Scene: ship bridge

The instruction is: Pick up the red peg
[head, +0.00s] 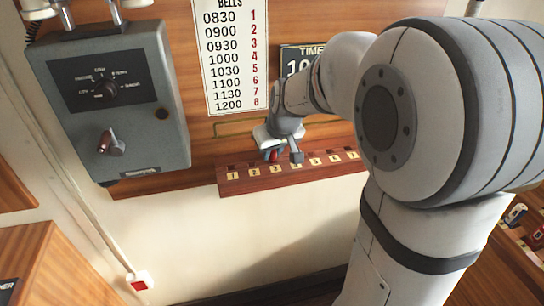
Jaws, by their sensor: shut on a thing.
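The red peg (273,156) shows as a small red spot just above the wooden numbered rail (297,179), near the numbers 2 and 3. My gripper (283,156) is at the rail and shut on the red peg. The gripper hides most of the peg. I cannot tell whether the peg's lower end is in its hole or clear of it.
A grey control box (110,100) with a knob and a lever hangs left of the rail. A bells chart (232,55) and a time board (299,58) are on the wall above. A red switch (139,282) sits low on the wall.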

